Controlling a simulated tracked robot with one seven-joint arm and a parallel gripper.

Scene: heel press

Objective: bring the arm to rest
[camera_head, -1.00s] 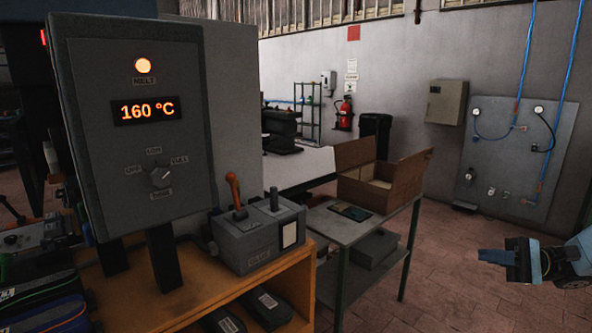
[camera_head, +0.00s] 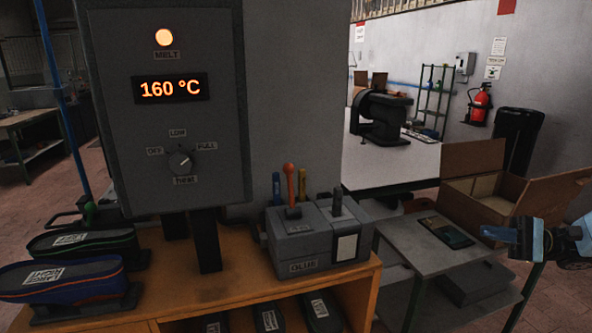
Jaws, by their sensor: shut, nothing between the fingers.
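My gripper (camera_head: 490,234) shows at the right edge of the head view, with blue fingers pointing left. Its fingers are shut together with nothing between them. It hangs in the air in front of the open cardboard box (camera_head: 470,205) as seen from here, and I see no contact with anything. Part of my arm (camera_head: 572,245) runs off the right edge; the rest of it is out of view.
A control panel (camera_head: 215,110) reading 160 °C stands over an orange bench (camera_head: 240,292). A grey glue unit (camera_head: 310,240) with an orange-handled lever sits on the bench. Shoes on forms (camera_head: 70,275) stand at left. A grey side table (camera_head: 405,248) holds a dark tablet-like item (camera_head: 445,232).

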